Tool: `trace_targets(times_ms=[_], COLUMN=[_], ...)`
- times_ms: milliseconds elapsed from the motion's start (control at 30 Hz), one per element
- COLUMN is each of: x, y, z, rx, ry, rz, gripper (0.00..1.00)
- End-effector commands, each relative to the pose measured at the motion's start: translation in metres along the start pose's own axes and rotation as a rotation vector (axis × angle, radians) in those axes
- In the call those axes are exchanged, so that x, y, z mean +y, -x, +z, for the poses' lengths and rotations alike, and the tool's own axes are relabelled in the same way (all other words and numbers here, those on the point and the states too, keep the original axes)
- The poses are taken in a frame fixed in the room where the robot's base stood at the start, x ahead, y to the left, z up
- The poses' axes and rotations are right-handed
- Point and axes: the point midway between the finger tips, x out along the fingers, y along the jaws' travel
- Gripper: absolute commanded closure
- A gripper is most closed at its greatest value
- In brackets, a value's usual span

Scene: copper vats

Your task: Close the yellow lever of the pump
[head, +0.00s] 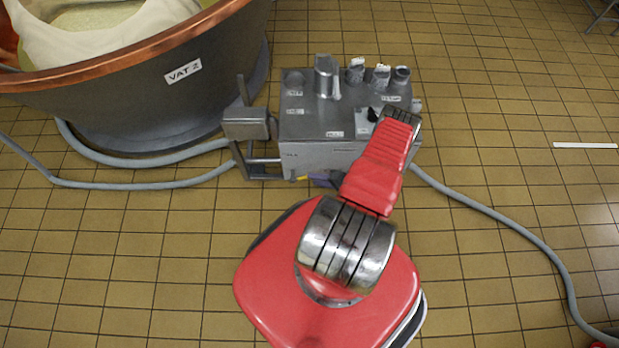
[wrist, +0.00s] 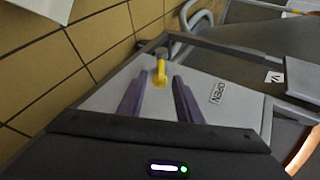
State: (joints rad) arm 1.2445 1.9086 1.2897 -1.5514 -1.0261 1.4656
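The pump (head: 325,150) is a grey metal box on the tiled floor in the middle of the head view. Its yellow lever (wrist: 160,70) shows in the wrist view, on a grey pivot beside a panel with an upside-down "OPEN" label (wrist: 217,92). In the head view only a small bit of yellow (head: 300,178) shows low on the pump's near side. My gripper (wrist: 159,79) is open, its two purple fingers apart. The lever appears in the gap between the fingertips; whether either finger touches it I cannot tell. In the head view my arm hides most of the gripper.
A large copper-rimmed vat (head: 170,95) labelled "VAT 2" stands at the upper left, close to the pump. A grey hose (head: 150,185) runs left and another hose (head: 500,220) runs right over the floor. The tiled floor (head: 500,90) at the right is mostly clear.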

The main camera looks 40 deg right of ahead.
Motion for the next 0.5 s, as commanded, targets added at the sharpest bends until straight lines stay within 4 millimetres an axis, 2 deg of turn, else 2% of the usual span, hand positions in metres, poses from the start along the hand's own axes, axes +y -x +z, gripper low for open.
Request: trace_targets(times_ms=[300,500], x=[0.000,0.000], y=[0.045,0.058], z=[-0.001,-0.001], rx=[0.002,0.001], ry=[-0.001,0.001], rz=[0.000,-0.001], gripper=[0.68,0.68])
